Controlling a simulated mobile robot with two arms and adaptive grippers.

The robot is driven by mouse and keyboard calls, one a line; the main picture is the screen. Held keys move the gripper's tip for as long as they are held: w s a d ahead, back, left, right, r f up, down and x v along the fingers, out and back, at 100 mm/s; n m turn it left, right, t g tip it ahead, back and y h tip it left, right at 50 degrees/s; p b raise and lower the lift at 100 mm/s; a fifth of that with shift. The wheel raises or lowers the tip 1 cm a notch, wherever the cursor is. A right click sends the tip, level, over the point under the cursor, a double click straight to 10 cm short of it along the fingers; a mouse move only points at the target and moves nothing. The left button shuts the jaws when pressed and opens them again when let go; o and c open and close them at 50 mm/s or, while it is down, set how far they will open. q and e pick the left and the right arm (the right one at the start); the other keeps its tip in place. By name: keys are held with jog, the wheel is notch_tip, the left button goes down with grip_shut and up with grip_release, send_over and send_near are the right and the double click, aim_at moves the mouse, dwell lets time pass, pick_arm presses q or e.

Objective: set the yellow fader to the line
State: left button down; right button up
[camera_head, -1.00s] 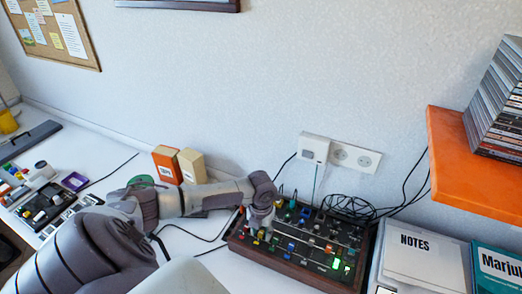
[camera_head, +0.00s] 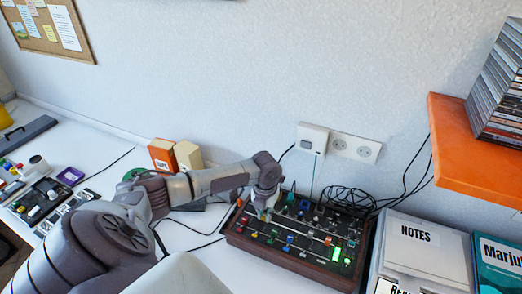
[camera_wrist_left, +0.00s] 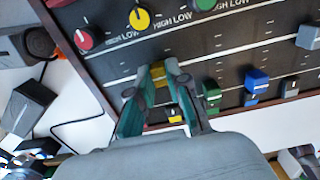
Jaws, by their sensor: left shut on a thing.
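The mixer (camera_head: 290,262) is a dark panel in a wooden frame, with knobs, coloured faders and pale markings. My left gripper (camera_wrist_left: 155,72) is over its left part and also shows in the head view (camera_head: 264,212). It is shut on the yellow fader (camera_wrist_left: 158,72), whose cap shows between the fingertips in the wrist view. A pale line (camera_wrist_left: 240,47) crosses the panel close to the fingertips. I cannot tell whether the cap is exactly on it. The fingers hide part of the yellow fader's slot. My right gripper is not in view.
A green fader (camera_wrist_left: 211,95) and a blue fader (camera_wrist_left: 256,80) are to the right of the fingers. A yellow knob (camera_wrist_left: 138,18) and a red knob (camera_wrist_left: 83,40) lie beyond. Cables run behind the mixer. A notes box (camera_head: 425,250) stands close on its right.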

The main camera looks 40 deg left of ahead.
pick_arm(q)
jog(key=c, duration=1.1)
grip_release()
notch_tip(320, 180, up, 12)
